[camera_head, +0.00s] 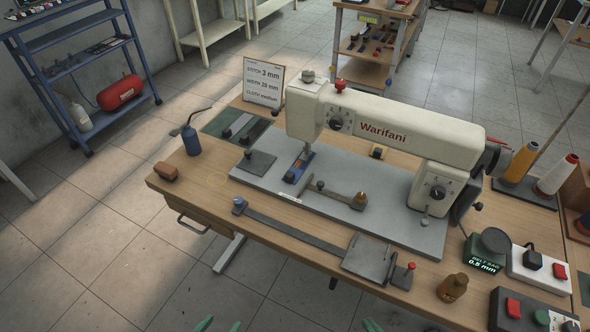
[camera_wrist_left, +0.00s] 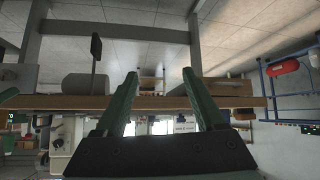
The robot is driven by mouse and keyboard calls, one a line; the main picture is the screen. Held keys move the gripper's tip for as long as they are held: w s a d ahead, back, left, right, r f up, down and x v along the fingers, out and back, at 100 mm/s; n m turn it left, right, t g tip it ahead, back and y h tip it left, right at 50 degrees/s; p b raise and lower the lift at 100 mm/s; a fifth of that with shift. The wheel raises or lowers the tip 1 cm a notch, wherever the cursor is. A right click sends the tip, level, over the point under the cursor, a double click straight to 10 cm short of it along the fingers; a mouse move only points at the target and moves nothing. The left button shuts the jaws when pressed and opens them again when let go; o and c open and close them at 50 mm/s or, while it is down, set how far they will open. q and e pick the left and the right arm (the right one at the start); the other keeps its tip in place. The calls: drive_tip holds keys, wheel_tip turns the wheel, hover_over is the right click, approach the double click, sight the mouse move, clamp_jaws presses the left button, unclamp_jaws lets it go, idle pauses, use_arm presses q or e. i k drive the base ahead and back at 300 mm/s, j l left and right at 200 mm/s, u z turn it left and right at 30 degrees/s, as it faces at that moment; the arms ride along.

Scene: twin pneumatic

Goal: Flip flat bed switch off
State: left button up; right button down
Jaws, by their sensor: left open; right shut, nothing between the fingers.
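The Warifani flat bed sewing machine (camera_head: 390,135) stands on a grey bed plate (camera_head: 385,225) on a wooden table. At the table's right front, a dark control box (camera_head: 498,322) carries a red switch (camera_head: 513,307) and a green button (camera_head: 541,317). A white power strip (camera_head: 522,268) behind it has another red switch (camera_head: 560,271). I cannot tell which switch is the flat bed switch, or either one's position. My left gripper (camera_head: 220,325) is open and empty at the bottom edge; its green fingers show in the left wrist view (camera_wrist_left: 158,74). My right gripper (camera_head: 371,325) is shut and empty, its tips barely showing.
A metal bar (camera_head: 290,232) and plate lie along the table's front. A blue oil can (camera_head: 191,140) stands at left. Floor before the table is clear.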

sight(513, 305)
drive_tip(key=z, duration=2.1)
